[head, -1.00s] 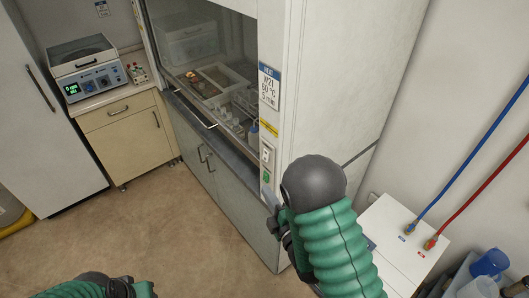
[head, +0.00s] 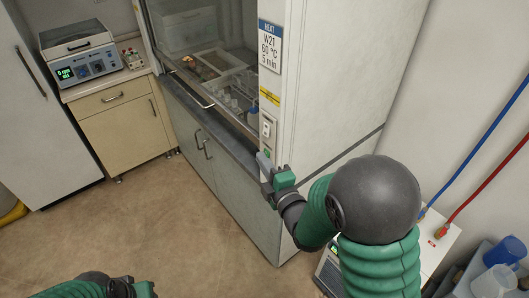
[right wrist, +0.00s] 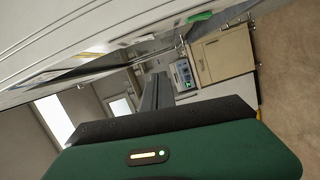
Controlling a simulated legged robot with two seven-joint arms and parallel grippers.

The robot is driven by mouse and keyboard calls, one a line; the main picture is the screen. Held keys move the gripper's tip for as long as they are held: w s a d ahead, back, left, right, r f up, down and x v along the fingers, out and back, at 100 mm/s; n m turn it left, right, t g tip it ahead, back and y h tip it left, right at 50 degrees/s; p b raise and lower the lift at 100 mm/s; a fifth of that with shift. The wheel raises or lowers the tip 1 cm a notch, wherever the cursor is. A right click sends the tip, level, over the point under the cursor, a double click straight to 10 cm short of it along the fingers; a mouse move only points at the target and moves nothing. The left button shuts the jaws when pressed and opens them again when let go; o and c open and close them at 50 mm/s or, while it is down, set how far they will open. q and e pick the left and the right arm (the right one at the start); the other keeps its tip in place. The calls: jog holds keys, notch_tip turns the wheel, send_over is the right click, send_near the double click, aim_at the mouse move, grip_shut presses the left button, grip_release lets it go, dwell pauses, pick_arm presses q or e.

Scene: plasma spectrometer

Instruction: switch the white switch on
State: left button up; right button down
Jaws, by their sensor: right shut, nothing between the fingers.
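The white switch (head: 267,127) sits in a small plate on the fume hood's front post, below the yellow label, in the head view. I cannot tell which way it is set. My right gripper (head: 264,165) is just below it, beside the post, shut and empty; I cannot tell whether it touches the post. A green part (head: 266,152) on the post lies between the switch and the fingertips. In the right wrist view the shut fingers (right wrist: 157,92) point away along the hood front. My left gripper's body (head: 143,289) shows at the bottom edge; its fingers are out of view.
The fume hood (head: 345,90) has a glass front with trays and glassware behind it. A bench device (head: 85,65) stands on a beige cabinet (head: 123,130) at left. Blue (head: 490,140) and red (head: 490,180) hoses run at right. The floor (head: 150,225) in front is clear.

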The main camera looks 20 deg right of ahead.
aim_at(265, 141)
jog(key=w+d+p, duration=0.1)
jog(key=w, duration=0.1)
jog(key=w+d+p, duration=0.1)
jog(key=w, duration=0.2)
jog(key=w+d+p, duration=0.1)
jog(key=w, duration=0.2)
jog(key=shift+d+f, duration=0.1)
jog(key=shift+f, duration=0.1)
